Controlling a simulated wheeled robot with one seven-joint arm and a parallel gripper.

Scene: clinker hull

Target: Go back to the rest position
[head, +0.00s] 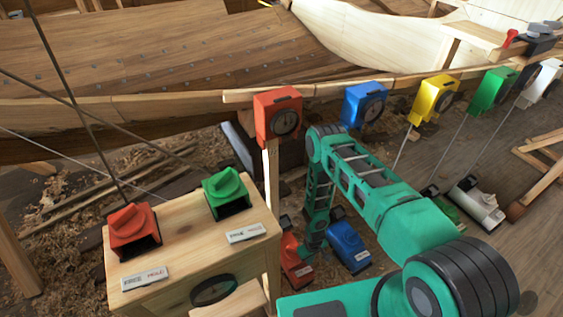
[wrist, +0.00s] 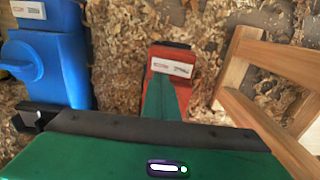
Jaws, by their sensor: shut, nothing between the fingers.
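My gripper (head: 314,241) hangs low at the end of my green arm in the head view, between a red floor unit (head: 296,262) and a blue floor unit (head: 348,246). It is shut and holds nothing. Its fingertips are too small to make out there. In the wrist view, a green housing with a dark front edge fills the bottom. Past that edge, the red unit (wrist: 172,62) with a white label shows at the middle, and the blue unit (wrist: 55,60) is at the left. Whether the gripper touches either unit cannot be told.
A wooden box (head: 190,262) with red (head: 133,225) and green (head: 226,190) knobs stands at left. Gauges, red (head: 278,118), blue (head: 364,104), yellow (head: 434,98) and green (head: 490,90), line the hull rail. A wooden frame (wrist: 240,100) stands at right in the wrist view. Taut cords cross the left.

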